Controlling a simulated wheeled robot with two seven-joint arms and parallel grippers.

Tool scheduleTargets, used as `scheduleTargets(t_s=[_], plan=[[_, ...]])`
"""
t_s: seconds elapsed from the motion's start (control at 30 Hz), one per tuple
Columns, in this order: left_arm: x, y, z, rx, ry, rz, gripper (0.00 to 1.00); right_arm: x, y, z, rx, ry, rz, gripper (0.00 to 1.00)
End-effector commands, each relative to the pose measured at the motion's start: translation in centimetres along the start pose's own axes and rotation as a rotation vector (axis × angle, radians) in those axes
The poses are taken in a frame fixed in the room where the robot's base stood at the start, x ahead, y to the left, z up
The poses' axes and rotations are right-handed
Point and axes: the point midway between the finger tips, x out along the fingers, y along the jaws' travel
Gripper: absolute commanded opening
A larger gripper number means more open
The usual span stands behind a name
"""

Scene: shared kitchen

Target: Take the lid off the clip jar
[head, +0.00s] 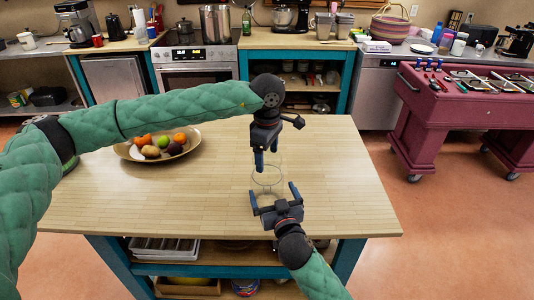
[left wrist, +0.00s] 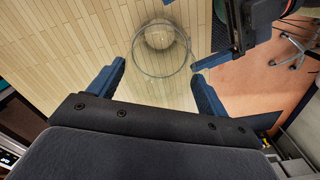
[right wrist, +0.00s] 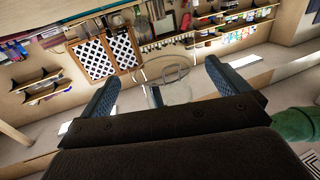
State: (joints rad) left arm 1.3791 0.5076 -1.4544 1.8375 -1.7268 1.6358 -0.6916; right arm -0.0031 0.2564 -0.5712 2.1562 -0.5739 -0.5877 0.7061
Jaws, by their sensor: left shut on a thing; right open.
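The clip jar (head: 268,184) is clear glass and stands upright on the wooden island top, hard to see against the wood. My left gripper (head: 266,161) is right above it, pointing down, shut on the clear lid, whose round outline lies between its fingers in the left wrist view (left wrist: 160,76). I cannot tell whether the lid touches the jar's rim. My right gripper (head: 275,198) is low on the near side of the jar, open, with a finger to each side. In the right wrist view the jar (right wrist: 157,97) and a wire clip (right wrist: 174,70) show between its fingers.
A bowl (head: 123,152) of fruit stands on the island top (head: 345,180), left of the jar and beside my left arm. The top is clear to the right. Its front edge is close to my right gripper. A maroon cart (head: 430,120) stands beyond to the right.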

Motion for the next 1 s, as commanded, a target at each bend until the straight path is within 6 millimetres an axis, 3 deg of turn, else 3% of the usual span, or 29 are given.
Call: scheduleTargets(t_s=[0.1, 0.3, 0.77, 1.0], plan=[[1.1, 0.0, 0.0, 0.000, 0.000, 0.000, 0.50, -2.2, 0.0, 0.3, 0.002, 0.000, 0.000, 1.00], [1.8, 0.0, -0.1, 0.000, 0.000, 0.000, 0.50, -4.6, -0.1, 0.2, 0.002, -0.001, -0.001, 1.00], [2.1, -0.1, 0.1, 0.000, -0.001, -0.001, 0.50, -5.8, 0.0, 0.1, 0.001, -0.002, 0.000, 1.00], [2.1, -1.6, 1.4, 0.000, -0.001, -0.001, 0.50, -7.7, 0.0, 0.1, 0.001, -0.001, 0.000, 1.00]])
